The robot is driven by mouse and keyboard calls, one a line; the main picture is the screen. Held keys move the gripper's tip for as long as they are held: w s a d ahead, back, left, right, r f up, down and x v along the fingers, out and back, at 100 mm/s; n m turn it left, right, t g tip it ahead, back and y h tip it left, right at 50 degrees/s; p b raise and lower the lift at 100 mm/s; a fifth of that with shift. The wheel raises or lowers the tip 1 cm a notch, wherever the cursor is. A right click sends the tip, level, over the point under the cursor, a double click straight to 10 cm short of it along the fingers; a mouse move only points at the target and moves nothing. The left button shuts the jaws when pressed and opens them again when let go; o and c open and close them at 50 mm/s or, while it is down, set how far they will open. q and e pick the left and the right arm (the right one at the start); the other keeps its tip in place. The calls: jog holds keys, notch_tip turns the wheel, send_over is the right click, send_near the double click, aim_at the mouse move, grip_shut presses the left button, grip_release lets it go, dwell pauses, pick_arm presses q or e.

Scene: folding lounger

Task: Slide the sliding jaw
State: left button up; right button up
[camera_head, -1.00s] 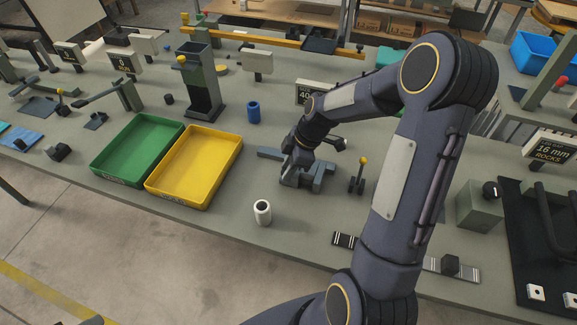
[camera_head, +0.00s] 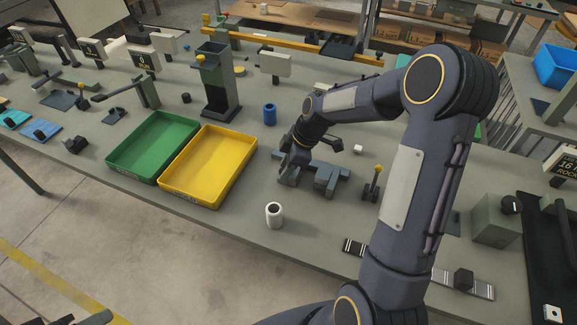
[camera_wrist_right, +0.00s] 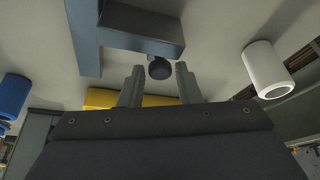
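A blue-grey vise stands on the bench in the head view, with a rail and a fixed block (camera_head: 326,181). Its sliding jaw (camera_head: 289,178) is at the rail's left end, partly hidden by my right gripper (camera_head: 285,165). A gap shows between jaw and block. In the right wrist view a blue-grey block (camera_wrist_right: 145,30), seemingly the jaw, bears a dark round knob (camera_wrist_right: 159,68). The two fingers of my right gripper (camera_wrist_right: 159,82) stand apart on either side of this knob, with narrow gaps visible; contact cannot be told. My left gripper is not in view.
A white cylinder (camera_head: 274,214) stands in front of the vise. A yellow tray (camera_head: 194,199) and a green tray (camera_head: 138,176) lie to the left. A blue cylinder (camera_head: 269,113) stands behind. A yellow-knobbed lever (camera_head: 375,184) is close to the right.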

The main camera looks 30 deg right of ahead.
aim_at(297, 171)
jog(key=shift+o, duration=1.4)
jog(key=b+v, duration=0.1)
jog(key=v, duration=0.6)
jog(key=shift+d+r, duration=0.1)
jog(key=shift+s+r, duration=0.1)
jog(key=shift+r, duration=0.15)
